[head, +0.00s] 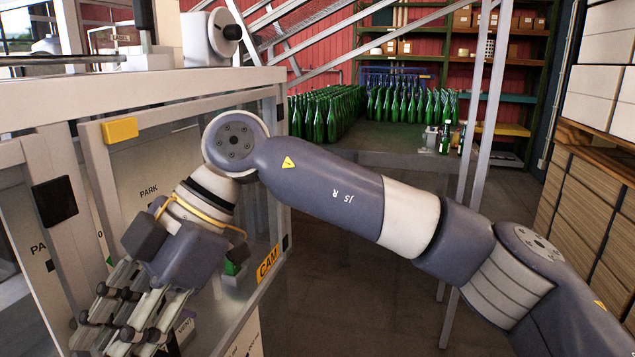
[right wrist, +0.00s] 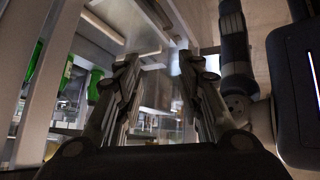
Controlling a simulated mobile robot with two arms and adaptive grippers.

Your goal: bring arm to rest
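My right arm (head: 330,185) comes in from the right and reaches across the head view to the front of a white machine frame. Its gripper (head: 125,315) is at the lower left, pointing down, in front of the frame's opening. In the right wrist view the two fingers of the right gripper (right wrist: 165,70) stand apart with nothing between them, so it is open and empty. My left gripper is not in view.
The machine frame (head: 215,95) with its yellow CAM label (head: 268,262) stands close around the gripper. Green necks (right wrist: 95,85) show beside the fingers. Many green bottles (head: 325,115) stand behind. Stacked boxes (head: 590,190) line the right. The floor (head: 345,290) below the arm is clear.

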